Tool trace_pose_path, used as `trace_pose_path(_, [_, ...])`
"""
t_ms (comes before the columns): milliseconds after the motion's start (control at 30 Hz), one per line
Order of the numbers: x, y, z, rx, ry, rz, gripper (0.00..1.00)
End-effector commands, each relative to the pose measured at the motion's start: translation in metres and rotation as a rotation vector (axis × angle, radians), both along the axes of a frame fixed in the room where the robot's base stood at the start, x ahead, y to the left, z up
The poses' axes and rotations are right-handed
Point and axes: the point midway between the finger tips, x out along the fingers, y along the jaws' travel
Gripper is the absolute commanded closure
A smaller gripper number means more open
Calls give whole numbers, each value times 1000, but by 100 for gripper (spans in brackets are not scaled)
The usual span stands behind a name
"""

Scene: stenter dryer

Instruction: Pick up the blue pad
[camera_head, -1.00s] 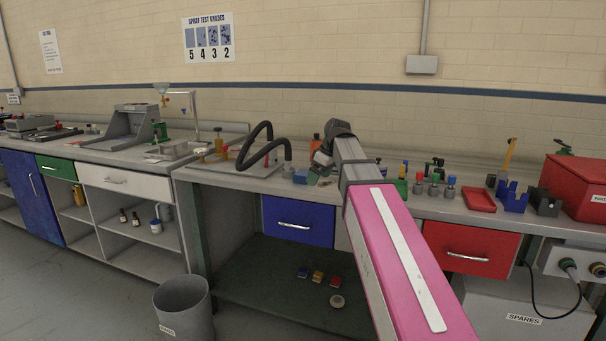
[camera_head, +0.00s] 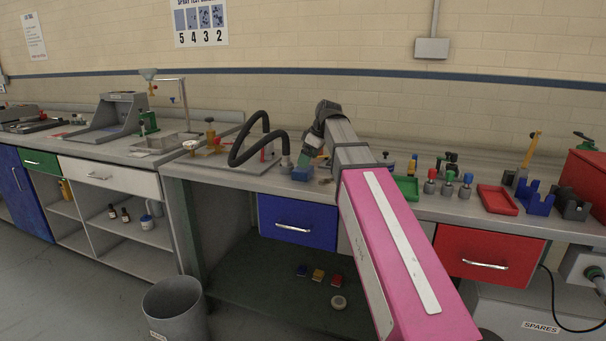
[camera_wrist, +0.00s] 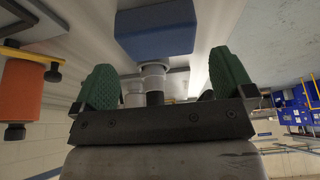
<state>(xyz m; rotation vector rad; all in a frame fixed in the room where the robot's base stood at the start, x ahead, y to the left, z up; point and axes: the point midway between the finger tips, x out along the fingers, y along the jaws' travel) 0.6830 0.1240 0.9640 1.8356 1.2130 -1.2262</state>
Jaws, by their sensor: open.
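A blue block (camera_head: 302,173), which looks like the blue pad, sits on the grey bench just right of the black hose end. In the wrist view the blue block (camera_wrist: 155,32) lies ahead of my gripper (camera_wrist: 163,75), between the lines of its two green fingers and apart from them. The fingers are spread with nothing held. In the head view my gripper (camera_head: 311,157) hangs over the bench close to the block, partly hidden by my wrist. Another small blue piece (camera_head: 302,270) lies on the shelf below, beside yellow and red ones.
The black hose (camera_head: 240,150) arches left of the block. An orange cylinder (camera_wrist: 22,90) stands at the left of the wrist view. Several coloured-top pieces, a red tray (camera_head: 497,200) and a blue holder (camera_head: 535,199) stand right of my arm. A grey bin (camera_head: 175,310) stands on the floor.

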Motion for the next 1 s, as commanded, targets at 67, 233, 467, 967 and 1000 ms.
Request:
trace_pose_path(67, [1,2,-5,-1,1,0,0])
trace_pose_path(233, [3,5,-13,-1,1,0,0])
trace_pose_path(467, [9,16,-41,-1,1,0,0])
trace_pose_path(967, [11,20,-53,0,0,0,33])
trace_pose_path(1000, [11,20,-53,0,0,0,33])
